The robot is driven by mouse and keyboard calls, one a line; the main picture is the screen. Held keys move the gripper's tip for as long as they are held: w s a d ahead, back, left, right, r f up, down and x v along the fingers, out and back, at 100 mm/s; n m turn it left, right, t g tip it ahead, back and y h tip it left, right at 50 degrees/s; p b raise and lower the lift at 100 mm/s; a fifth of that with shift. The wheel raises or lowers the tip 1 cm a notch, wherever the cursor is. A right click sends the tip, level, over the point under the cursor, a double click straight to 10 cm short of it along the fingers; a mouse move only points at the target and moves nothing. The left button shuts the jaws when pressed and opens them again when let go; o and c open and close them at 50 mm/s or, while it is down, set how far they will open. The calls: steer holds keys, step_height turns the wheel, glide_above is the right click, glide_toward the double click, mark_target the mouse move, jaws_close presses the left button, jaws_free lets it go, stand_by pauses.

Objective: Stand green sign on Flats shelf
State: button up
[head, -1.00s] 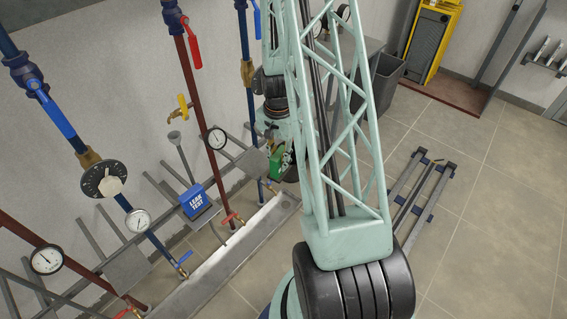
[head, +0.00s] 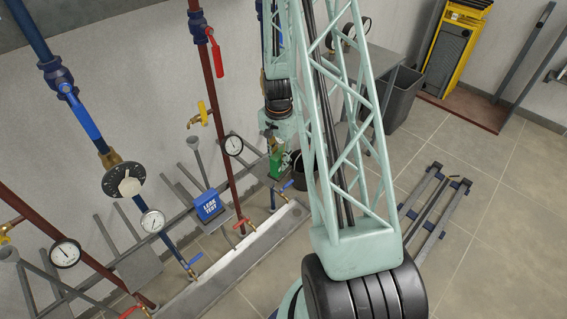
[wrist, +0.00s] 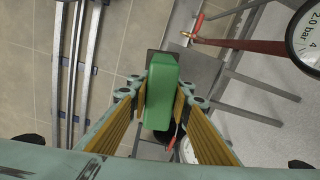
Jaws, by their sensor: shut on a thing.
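The green sign (head: 276,166) is a small block in my gripper (head: 278,150), near the wall rail and right of the red pipe. In the wrist view the green sign (wrist: 161,82) sits between the two yellow-padded fingers of my gripper (wrist: 160,100), which are shut on it. A dark plate shows behind the sign's far end, and a light grey shelf plate (wrist: 204,72) lies to its right. I cannot tell whether the sign touches either. No label marks the Flats shelf in these views, so I cannot tell which plate it is.
A blue LEAK TEST sign (head: 209,205) stands on a grey shelf along the wall rail. A grey trough (head: 235,258) runs below. A rail frame (head: 434,210) lies on the open floor.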

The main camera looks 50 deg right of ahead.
steer(key=shift+w+d+f, duration=0.1)
steer(key=shift+w+f, duration=0.4)
steer(key=shift+w, duration=0.55)
steer(key=shift+w+a+f, duration=0.1)
steer(key=shift+w+f, duration=0.35)
steer(key=shift+w, duration=0.6)
steer(key=shift+w+d+f, duration=0.1)
steer(key=shift+w+f, duration=0.4)
steer(key=shift+w, duration=0.55)
steer(key=shift+f+b, duration=0.6)
steer(key=o, duration=1)
steer(key=shift+r, duration=0.15)
step_height(320, 180, up, 12)
stand_by(0.3)
